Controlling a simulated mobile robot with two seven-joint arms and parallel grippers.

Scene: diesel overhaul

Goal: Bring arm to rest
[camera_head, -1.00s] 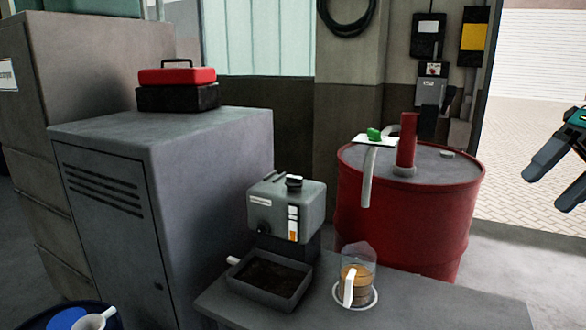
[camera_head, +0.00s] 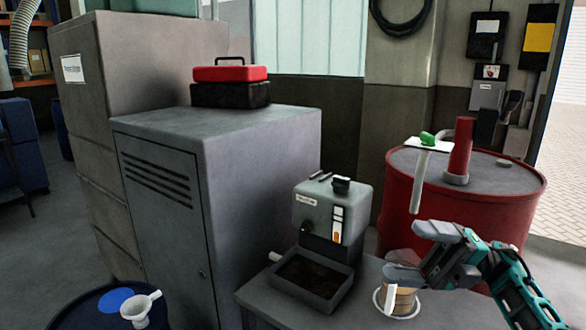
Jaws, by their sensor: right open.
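My right gripper (camera_head: 414,254) reaches in from the lower right with its two fingers apart and pointing left. In the picture it overlaps the upper part of a clear jug of amber liquid (camera_head: 402,298). I cannot tell whether the fingers touch the jug or are only in front of it or around it. The jug stands on a pale round ring on the grey bench (camera_head: 262,300), its white handle facing the front. The gripper hides much of the jug's top. My left gripper is not in view.
A grey device (camera_head: 322,212) with a dark tray (camera_head: 312,280) sits left of the jug. Behind stands a red drum (camera_head: 520,205) with a spout pipe. A grey cabinet (camera_head: 260,150) bears a red-black toolbox (camera_head: 230,82). A white funnel (camera_head: 140,308) lies on a blue drum.

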